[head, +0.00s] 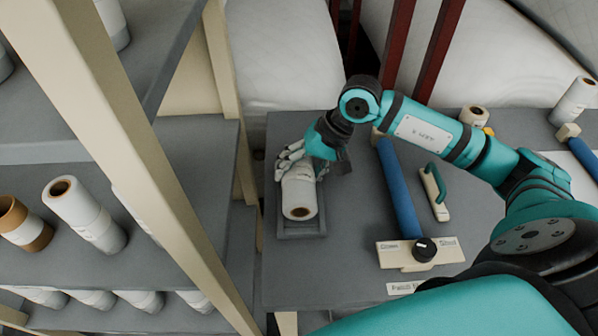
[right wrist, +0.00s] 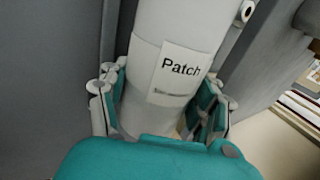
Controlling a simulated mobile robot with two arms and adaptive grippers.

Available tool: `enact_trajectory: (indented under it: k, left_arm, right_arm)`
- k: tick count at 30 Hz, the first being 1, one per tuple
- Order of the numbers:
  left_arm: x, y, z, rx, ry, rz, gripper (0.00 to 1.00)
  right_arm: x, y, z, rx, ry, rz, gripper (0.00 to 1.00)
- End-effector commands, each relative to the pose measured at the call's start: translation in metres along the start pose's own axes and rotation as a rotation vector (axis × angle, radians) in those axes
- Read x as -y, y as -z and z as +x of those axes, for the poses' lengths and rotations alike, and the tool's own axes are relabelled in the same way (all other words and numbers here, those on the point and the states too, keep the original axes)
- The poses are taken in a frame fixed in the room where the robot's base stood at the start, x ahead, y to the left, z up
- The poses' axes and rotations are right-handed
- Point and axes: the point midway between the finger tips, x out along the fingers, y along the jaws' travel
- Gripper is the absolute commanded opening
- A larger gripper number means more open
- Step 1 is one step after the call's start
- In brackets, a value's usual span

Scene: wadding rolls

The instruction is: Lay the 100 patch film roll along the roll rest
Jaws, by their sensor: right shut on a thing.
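A white film roll (head: 299,196) with a brown core lies lengthwise over the grey roll rest (head: 302,235) at the left end of the grey table. In the right wrist view its label (right wrist: 181,72) reads "Patch"; no number is readable. My right gripper (head: 302,165) is shut around the roll's far part, with fingers on both sides of it in the right wrist view (right wrist: 165,110). The roll hides most of the rest, and I cannot tell whether it touches the bottom. My left gripper is not in view.
A blue roller (head: 397,187) with a black knob and a green-handled tool (head: 434,190) lie right of the rest. A shelf post (head: 120,150) and shelves with several rolls (head: 85,214) are on the left.

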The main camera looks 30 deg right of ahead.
Motion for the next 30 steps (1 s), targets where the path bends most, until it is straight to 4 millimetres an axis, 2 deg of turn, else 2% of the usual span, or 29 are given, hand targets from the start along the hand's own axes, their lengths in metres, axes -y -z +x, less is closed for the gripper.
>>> enact_trajectory:
  k: [9,10,16,30]
  left_arm:
    - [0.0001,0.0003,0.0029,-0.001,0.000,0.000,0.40]
    - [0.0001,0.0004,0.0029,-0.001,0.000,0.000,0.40]
    - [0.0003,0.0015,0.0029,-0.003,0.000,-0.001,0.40]
    - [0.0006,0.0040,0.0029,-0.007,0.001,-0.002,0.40]
  right_arm:
    - [-0.0043,-0.0011,0.0038,0.005,-0.009,0.004,0.14]
    - [-0.0045,-0.0011,0.0039,0.005,-0.010,0.004,0.66]
    - [-0.0050,-0.0011,0.0040,0.006,-0.011,0.004,0.92]
    - [-0.0047,-0.0008,0.0038,0.004,-0.010,0.004,0.92]
